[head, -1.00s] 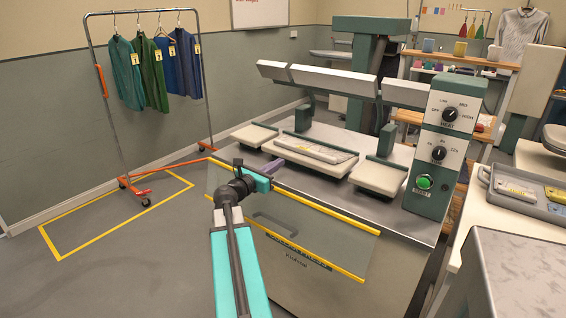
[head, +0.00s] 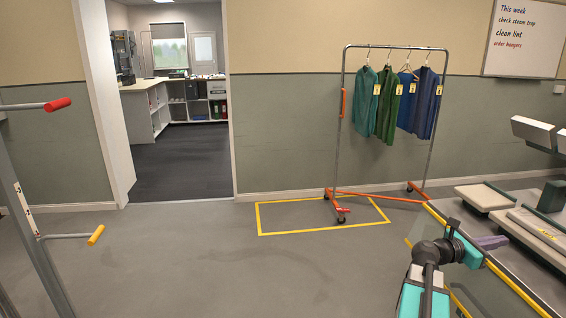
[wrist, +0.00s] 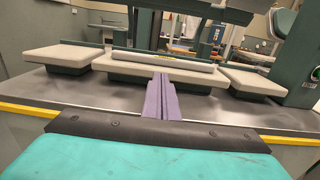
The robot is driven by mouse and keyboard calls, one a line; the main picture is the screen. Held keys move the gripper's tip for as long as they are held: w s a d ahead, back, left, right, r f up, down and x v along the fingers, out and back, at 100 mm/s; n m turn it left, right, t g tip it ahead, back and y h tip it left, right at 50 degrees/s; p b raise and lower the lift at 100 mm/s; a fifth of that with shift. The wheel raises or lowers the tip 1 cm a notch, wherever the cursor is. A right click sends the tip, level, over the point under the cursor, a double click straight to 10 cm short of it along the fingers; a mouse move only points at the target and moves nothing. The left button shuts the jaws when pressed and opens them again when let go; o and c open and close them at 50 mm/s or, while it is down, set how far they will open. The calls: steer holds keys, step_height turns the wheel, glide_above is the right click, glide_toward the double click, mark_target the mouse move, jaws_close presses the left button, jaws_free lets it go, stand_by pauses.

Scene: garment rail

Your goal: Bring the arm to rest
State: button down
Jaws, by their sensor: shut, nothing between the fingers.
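My gripper (head: 492,242) is at the lower right of the head view, its purple fingers together and empty. My arm reaches out over the front edge of the press. The press (head: 540,225) is cut off by the right edge of the head view. I cannot tell whether the fingertips touch the pad.
A doorway (head: 185,150) opens at the left. A rack with coloured pegs (head: 30,215) stands at the left edge. The middle floor is clear.

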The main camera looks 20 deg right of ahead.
steer(key=w+a+f+n+t+y, duration=0.1)
steer(key=w+a+f+n+t, duration=0.35)
steer(key=w+a+f, duration=0.95)
steer(key=w+a+f+t+y, duration=0.1)
steer(key=w+a+f+y, duration=0.15)
steer(key=a+f, duration=0.65)
steer(key=w+a+f+y, duration=0.2)
steer(key=w+a+f, duration=0.1)
steer(key=a+f, duration=0.65)
steer(key=s+a+f+m+g+y, duration=0.1)
steer(key=s+a+f+m+y, duration=0.2)
steer(key=s+a+f, duration=0.5)
steer(key=s+a+f+m+g+y, duration=0.1)
steer(key=s+a+f+m+y, duration=0.15)
steer(key=a+f, duration=0.85)
steer(key=s+a+f+m+g+y, duration=0.2)
steer(key=s+a+f+m+y, duration=0.1)
steer(key=s+a+m, duration=0.4)
steer(key=s+a+f+m+g+y, duration=0.2)
steer(key=s+a+f+m+y, duration=0.1)
steer(key=s+a+m, duration=0.4)
steer(key=shift+a, duration=0.95)
